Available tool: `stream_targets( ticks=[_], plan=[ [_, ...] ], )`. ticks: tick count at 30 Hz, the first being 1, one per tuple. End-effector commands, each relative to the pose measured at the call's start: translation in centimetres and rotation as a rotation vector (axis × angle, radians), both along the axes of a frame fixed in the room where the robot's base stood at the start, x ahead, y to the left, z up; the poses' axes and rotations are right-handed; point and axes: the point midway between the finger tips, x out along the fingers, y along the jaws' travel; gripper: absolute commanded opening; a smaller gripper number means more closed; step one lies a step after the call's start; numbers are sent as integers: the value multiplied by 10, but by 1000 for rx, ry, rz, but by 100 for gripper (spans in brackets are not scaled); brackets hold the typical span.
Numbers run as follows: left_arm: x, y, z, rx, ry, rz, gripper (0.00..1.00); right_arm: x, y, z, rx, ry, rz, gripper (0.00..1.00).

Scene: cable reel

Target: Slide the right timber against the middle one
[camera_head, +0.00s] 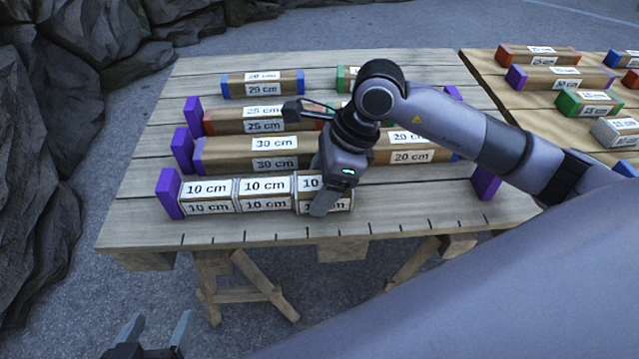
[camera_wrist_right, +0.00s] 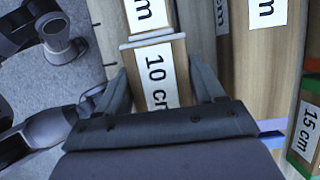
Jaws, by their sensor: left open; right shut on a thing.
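Three white-labelled 10 cm timbers lie in the front row of the table. The left timber (camera_head: 206,196) is beside a purple block, and the middle timber (camera_head: 263,194) is right of it. The right timber (camera_head: 308,184) is in line with them, very close to the middle one; I cannot tell if they touch. My right gripper (camera_head: 326,198) is shut on the right timber, with one finger on its front side. The right wrist view shows the right timber (camera_wrist_right: 156,72) between both fingers and the middle timber (camera_wrist_right: 148,17) beyond its end. My left gripper (camera_head: 150,337) is open and empty, below the table's front edge.
A purple block (camera_head: 170,193) stands at the row's left end, another (camera_head: 486,183) at its right. Behind lies a row with 30 cm (camera_head: 240,152) and 20 cm (camera_head: 410,149) timbers. The row right of my gripper is bare. A second table (camera_head: 500,85) holds several timbers.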

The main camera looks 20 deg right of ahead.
Motion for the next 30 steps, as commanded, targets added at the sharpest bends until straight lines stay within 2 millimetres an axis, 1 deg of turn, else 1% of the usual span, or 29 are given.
stream_targets(
  ticks=[1, 8, 9, 10, 11, 20, 23, 30],
  plan=[
    [0, 0, 0, 0, 0, -1, 77, 1, 6, 2, 17, -7, 5, 35],
    [0, 0, 0, 0, 0, -1, 77, 0, 7, 2, 19, -7, 8, 35],
    [0, -1, -1, -1, 0, -2, 77, 0, 7, 2, 18, -6, 8, 81],
    [0, -1, 0, -1, 0, -2, 77, 0, 7, 2, 17, -6, 8, 91],
    [0, -1, 0, -1, 0, -2, 77, 0, 6, 2, 16, -6, 8, 98],
    [0, 0, 0, 1, -1, -2, 77, 0, 3, 3, 11, -5, 4, 98],
    [0, 1, 3, 10, -3, -2, 77, -1, 0, 12, 11, -6, 5, 98],
    [1, 9, 10, 52, -17, 7, 77, -6, -13, 49, 11, -8, 5, 98]
  ],
)
